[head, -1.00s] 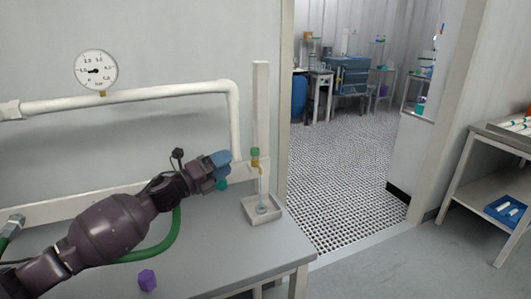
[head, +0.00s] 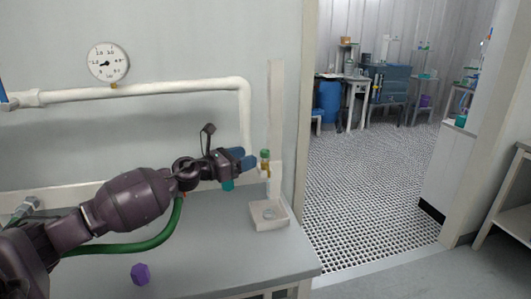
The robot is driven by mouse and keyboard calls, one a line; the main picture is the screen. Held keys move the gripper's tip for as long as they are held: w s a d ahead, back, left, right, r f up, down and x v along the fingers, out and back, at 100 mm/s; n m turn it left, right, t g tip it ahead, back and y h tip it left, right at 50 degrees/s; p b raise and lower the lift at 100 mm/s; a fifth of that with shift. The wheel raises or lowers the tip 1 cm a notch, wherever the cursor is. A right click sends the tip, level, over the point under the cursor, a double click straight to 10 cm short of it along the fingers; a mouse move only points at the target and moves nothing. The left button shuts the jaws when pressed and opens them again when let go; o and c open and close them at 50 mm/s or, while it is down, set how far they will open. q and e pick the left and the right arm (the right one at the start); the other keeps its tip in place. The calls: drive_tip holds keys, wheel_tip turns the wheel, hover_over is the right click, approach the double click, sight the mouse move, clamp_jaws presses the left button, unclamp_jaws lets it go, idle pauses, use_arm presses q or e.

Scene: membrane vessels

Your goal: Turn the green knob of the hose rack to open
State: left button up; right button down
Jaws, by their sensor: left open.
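The green knob (head: 265,154) sits on a small brass fitting at the upright white post (head: 276,105) of the hose rack, at the end of the bench. My left gripper (head: 244,160) has blue fingertips and is open, just left of the knob. A narrow gap seems to separate them; I cannot tell their depth. A teal piece (head: 228,185) shows just below the fingers. A green hose (head: 150,243) runs behind my left arm. My right gripper is out of view.
A pale square tray (head: 283,221) stands on the grey bench (head: 215,262) below the knob. A purple block (head: 140,273) lies near the front. A white pipe (head: 165,90) with a round gauge (head: 108,62) runs along the wall. A doorway opens at right.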

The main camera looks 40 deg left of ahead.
sight(261, 153)
use_arm(q)
drive_tip(key=shift+x, duration=3.6)
